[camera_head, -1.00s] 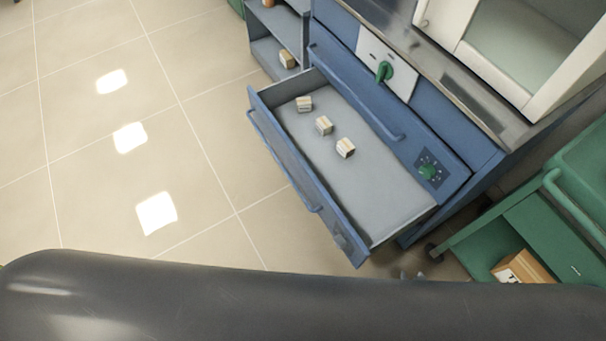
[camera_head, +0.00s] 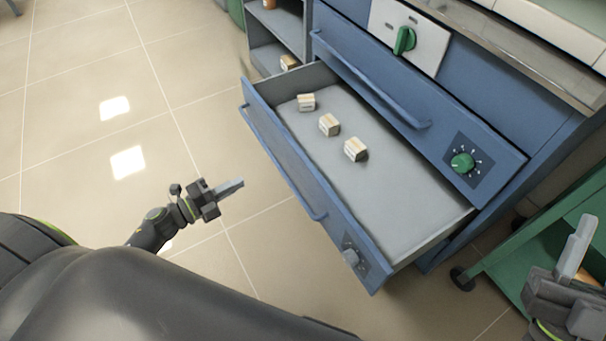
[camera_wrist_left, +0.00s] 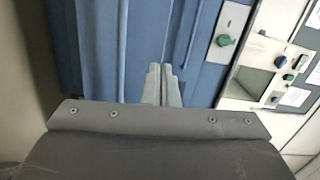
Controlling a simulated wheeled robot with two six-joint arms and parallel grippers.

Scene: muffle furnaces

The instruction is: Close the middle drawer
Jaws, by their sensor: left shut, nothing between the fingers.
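A blue drawer (camera_head: 285,160) stands pulled out of the blue cabinet in the head view, with a long bar handle and a grey knob on its front. Three small pale boxes (camera_head: 329,125) lie in it. It is the only drawer seen open. My left gripper (camera_head: 236,187) is shut and empty, out in front of the drawer front and apart from it, over the floor. In the left wrist view its closed fingers (camera_wrist_left: 162,80) point toward blue cabinet surfaces. My right gripper (camera_head: 575,250) is at the lower right; its finger gap is unclear.
A closed blue drawer front (camera_head: 430,110) with a handle and green knob sits above the open one. A green cart (camera_head: 530,245) stands to the right. Grey shelves (camera_head: 275,25) stand at the left of the cabinet. The tiled floor (camera_head: 90,90) at left is clear.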

